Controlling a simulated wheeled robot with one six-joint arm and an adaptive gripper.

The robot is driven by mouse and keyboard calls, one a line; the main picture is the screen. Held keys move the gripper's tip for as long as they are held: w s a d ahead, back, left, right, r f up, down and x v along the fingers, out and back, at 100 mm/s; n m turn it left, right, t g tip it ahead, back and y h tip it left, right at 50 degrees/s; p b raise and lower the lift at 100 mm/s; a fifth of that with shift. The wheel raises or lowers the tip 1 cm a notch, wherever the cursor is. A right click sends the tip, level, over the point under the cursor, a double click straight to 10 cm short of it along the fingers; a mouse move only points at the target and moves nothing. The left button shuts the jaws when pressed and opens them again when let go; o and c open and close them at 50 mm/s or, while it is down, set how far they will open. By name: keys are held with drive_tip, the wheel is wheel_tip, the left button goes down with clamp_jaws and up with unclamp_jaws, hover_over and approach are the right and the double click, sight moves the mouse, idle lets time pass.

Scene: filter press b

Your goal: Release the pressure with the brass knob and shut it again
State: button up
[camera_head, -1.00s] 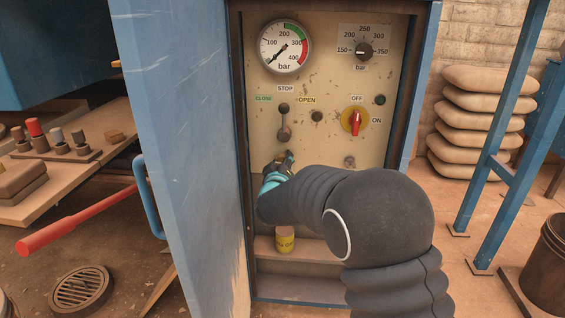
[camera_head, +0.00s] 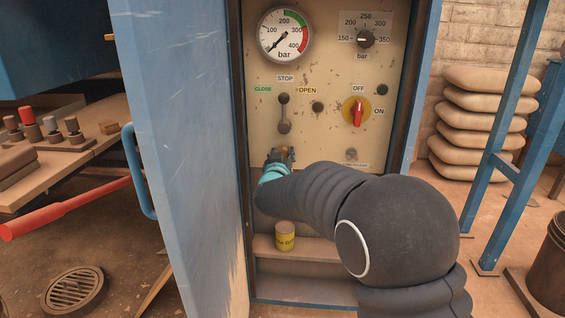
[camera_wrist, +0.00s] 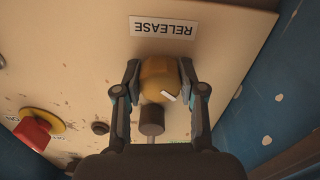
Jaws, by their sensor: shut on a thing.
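The brass knob (camera_wrist: 160,78) fills the space between my two fingers in the wrist view. It has a short white mark on its rim and sits by the RELEASE label (camera_wrist: 163,27), which appears upside down there. My gripper (camera_wrist: 160,88) is shut on the knob, one finger on each side. In the head view my gripper (camera_head: 279,162) is at the lower left of the cream panel (camera_head: 330,130), and my arm hides most of it. The pressure gauge (camera_head: 285,35) has its needle pointing to the lower left, near the bottom of the scale.
A dark lever (camera_head: 284,113) stands just above my gripper. A red switch (camera_head: 358,112) on a yellow plate is to its right. The open blue door (camera_head: 185,130) borders the left side. A yellow can (camera_head: 285,237) stands on the ledge below.

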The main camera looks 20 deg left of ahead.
drive_tip(key=m+b, duration=0.2)
drive_tip(key=m, duration=0.2)
drive_tip(key=shift+f+m+b, duration=0.15)
drive_tip(key=shift+m+b, duration=0.15)
drive_tip(key=shift+b, duration=0.05)
drive_tip(key=m, duration=0.5)
drive_tip(key=shift+m+b, duration=0.3)
drive_tip(key=shift+b, duration=0.05)
drive_tip(key=o, duration=1.1)
drive_tip(key=shift+o, duration=0.2)
drive_tip(key=v, duration=1.2)
